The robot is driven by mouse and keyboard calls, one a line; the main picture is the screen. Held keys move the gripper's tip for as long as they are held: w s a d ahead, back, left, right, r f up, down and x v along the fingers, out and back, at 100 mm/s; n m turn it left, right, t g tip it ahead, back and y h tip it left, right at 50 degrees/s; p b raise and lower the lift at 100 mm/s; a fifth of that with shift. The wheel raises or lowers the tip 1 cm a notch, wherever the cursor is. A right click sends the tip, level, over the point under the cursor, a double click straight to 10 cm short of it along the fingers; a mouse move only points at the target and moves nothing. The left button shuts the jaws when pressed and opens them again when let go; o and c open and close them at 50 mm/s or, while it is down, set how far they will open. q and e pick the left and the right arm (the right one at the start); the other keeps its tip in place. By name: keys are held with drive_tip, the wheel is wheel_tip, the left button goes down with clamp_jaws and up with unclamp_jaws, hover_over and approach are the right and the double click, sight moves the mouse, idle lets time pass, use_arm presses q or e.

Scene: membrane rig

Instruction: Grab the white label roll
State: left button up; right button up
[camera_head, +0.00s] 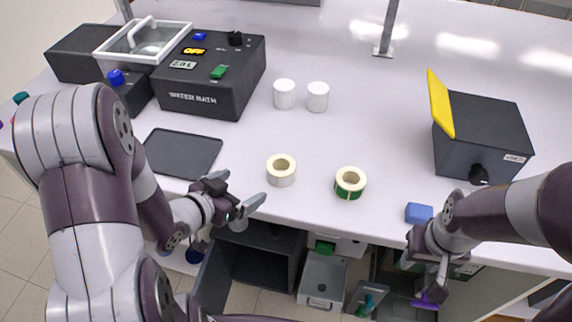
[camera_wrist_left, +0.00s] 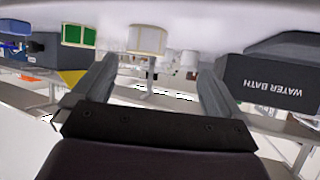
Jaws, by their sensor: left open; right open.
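The white label roll (camera_head: 281,171) lies flat on the table near its front edge, with a cream core ring showing on top. A green label roll (camera_head: 350,184) lies to its right. My left gripper (camera_head: 254,204) is open and empty, in front and to the left of the white roll, apart from it. In the left wrist view the white roll (camera_wrist_left: 148,40) shows upside down beyond the two open fingers (camera_wrist_left: 158,80), with the green roll (camera_wrist_left: 78,35) to its left. My right gripper (camera_head: 428,284) is open at the lower right, beyond the table's front edge.
A black tray (camera_head: 182,153) lies left of the rolls. The water bath (camera_head: 212,78) and two white cups (camera_head: 301,95) stand behind. A blue block (camera_head: 418,213) lies near the front edge. A dark box with a yellow lid (camera_head: 482,135) stands right. Open bins sit below the table.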

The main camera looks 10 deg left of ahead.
sight(274, 171)
use_arm(q)
drive_tip(key=shift+w+d+t+h, duration=0.15)
drive_tip(key=shift+w+d+h, duration=0.1)
drive_tip(key=shift+d, duration=0.4)
drive_tip(key=shift+w+d+t+h, duration=0.15)
drive_tip(key=shift+w+d+h, duration=0.1)
drive_tip(key=shift+d, duration=0.35)
drive_tip(key=x, duration=1)
drive_tip(key=shift+r, duration=0.15)
drive_tip(key=shift+w, duration=0.25)
drive_tip(key=c, duration=1.2)
drive_tip(key=shift+o, duration=0.2)
